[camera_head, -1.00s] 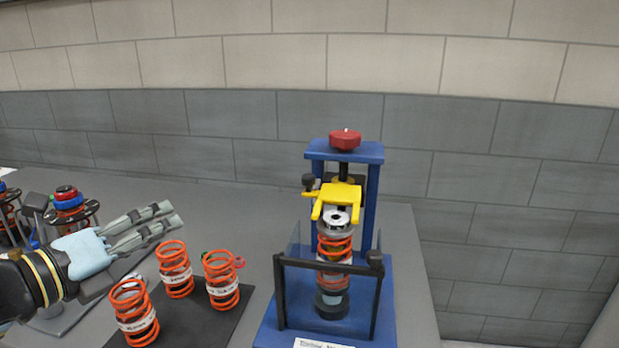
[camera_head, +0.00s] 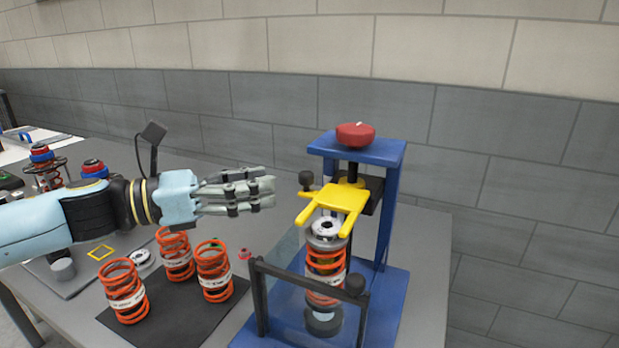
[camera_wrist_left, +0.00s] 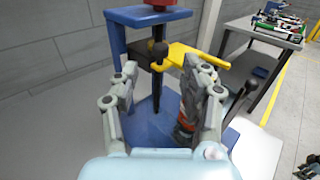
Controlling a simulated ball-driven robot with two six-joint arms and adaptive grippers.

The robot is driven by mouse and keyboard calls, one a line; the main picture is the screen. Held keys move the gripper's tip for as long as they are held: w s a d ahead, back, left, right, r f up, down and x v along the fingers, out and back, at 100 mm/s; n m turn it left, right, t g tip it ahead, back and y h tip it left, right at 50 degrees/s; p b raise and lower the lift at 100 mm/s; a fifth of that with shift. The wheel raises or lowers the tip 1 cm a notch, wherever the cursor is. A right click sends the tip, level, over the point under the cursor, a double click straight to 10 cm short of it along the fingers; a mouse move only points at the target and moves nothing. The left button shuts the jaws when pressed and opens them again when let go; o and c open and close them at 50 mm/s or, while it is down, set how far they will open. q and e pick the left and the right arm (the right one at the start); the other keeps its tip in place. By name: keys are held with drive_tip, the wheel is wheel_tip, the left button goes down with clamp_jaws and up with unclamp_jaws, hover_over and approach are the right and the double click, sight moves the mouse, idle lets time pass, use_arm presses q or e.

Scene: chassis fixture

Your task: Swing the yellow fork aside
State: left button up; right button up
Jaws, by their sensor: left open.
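The yellow fork (camera_head: 338,203) sits on the blue press frame (camera_head: 389,215), its two prongs reaching forward over the top of the strut's orange spring (camera_head: 325,262). The spring is partly hidden there by a finger. My right gripper is not in view.
A clear guard with a black frame (camera_head: 310,276) stands before the strut. A red knob (camera_head: 355,134) tops the press. Orange springs (camera_head: 123,291) stand on a black mat (camera_head: 180,318) at left. More strut assemblies (camera_head: 47,168) stand further left.

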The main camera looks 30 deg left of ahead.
sight(310, 173)
use_arm(q)
drive_tip(key=x, duration=0.1)
drive_tip(key=p+x, duration=0.1)
drive_tip(key=x, duration=0.1)
drive_tip(key=shift+r, duration=0.2)
drive_tip(key=p+x, duration=0.2)
drive_tip(key=x, duration=0.2)
drive_tip(key=shift+w+d, duration=0.15)
drive_tip(key=shift+w, duration=0.1)
drive_tip(key=shift+w+d+f, duration=0.15)
drive_tip(key=shift+w+d, duration=0.05)
drive_tip(key=shift+d, duration=0.05)
drive_tip(key=shift+c, duration=0.2)
drive_tip(key=c, duration=0.5)
clamp_jaws()
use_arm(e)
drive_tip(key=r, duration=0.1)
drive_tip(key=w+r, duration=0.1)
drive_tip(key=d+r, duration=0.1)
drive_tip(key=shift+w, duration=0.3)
use_arm(q)
drive_tip(key=shift+w+d+f, duration=0.15)
drive_tip(key=shift+w, duration=0.05)
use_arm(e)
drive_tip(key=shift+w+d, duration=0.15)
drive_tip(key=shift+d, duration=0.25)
